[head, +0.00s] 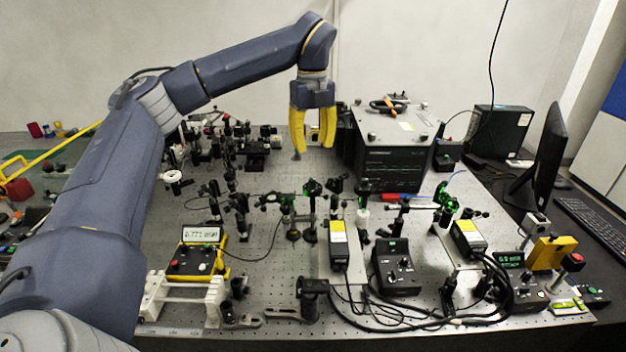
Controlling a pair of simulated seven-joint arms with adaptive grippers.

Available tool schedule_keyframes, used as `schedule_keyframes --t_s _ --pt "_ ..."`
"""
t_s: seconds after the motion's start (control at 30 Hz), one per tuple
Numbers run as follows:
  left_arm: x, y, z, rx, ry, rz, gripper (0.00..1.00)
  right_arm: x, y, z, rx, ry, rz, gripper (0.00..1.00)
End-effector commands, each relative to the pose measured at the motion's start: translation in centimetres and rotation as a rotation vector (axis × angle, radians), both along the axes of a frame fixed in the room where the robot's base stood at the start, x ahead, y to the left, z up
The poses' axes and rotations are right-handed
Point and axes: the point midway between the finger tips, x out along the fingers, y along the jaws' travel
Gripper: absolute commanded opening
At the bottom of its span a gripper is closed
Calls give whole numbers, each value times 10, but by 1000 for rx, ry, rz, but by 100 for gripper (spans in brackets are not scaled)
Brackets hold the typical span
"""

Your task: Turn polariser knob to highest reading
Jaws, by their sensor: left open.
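My left gripper (313,147) has yellow fingers and points down, apart and empty. It hangs above the back middle of the bench, behind the row of optics mounts. A meter (192,258) with a yellow frame stands at the front left. Its display (201,234) shows digits that look like 0.771, but they are small. I cannot tell which mount carries the polariser knob. My right gripper is not in view.
A large black instrument box (391,165) stands right of the gripper. Black-and-yellow laser units (338,247) and a black control box (395,268) crowd the front, with loose cables. A monitor (541,160) is at the right. Bare perforated bench (285,172) shows below the gripper.

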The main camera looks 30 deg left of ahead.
Motion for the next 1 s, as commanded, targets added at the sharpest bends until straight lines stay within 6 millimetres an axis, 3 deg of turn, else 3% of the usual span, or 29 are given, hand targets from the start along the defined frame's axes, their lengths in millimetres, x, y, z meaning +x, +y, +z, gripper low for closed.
schedule_keyframes --t_s 0.2,0.5,0.73,1.0 --pt "-1 0 -41 -1 4 -3 39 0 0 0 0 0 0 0" --pt "0 0 -85 -2 1 -2 39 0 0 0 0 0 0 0" --pt "0 0 -104 -2 1 -2 39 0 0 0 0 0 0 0" --pt "0 0 -109 -1 0 -2 39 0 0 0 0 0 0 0"
